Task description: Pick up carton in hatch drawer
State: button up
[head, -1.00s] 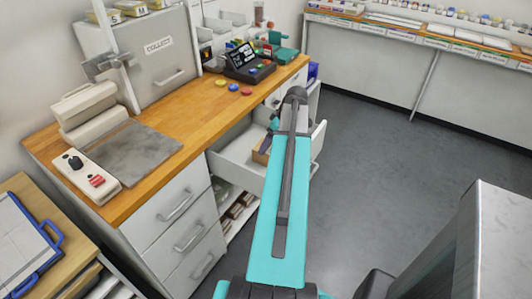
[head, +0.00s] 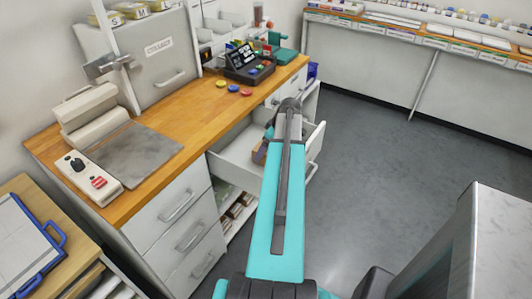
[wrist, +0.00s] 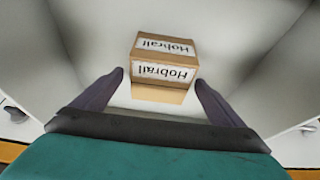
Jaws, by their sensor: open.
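In the head view only a brown sliver of the carton (head: 260,153) shows beside my arm, which hides the rest. My gripper (wrist: 160,77) is open, with its two dark fingers to either side of the carton's near part in the wrist view. The fingers look apart from the carton, with gaps on both sides. I cannot tell the exact depth between them.
Drawer walls rise close on both sides of my gripper. The wooden counter (head: 200,115) above bears a black terminal (head: 243,66), coloured buttons and a grey mat (head: 136,152). Closed drawers (head: 186,225) stand to the left. Grey floor (head: 375,190) is clear to the right.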

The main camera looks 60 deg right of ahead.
jog(key=shift+w+f, duration=0.1)
jog(key=shift+f, duration=0.2)
jog(key=shift+f, duration=0.25)
dwell(0.9)
jog(key=c, duration=1.3)
jog(key=shift+r, duration=0.2)
jog(key=shift+r, duration=0.2)
jog(key=shift+r+b, duration=1)
jog(key=shift+r, duration=3.9)
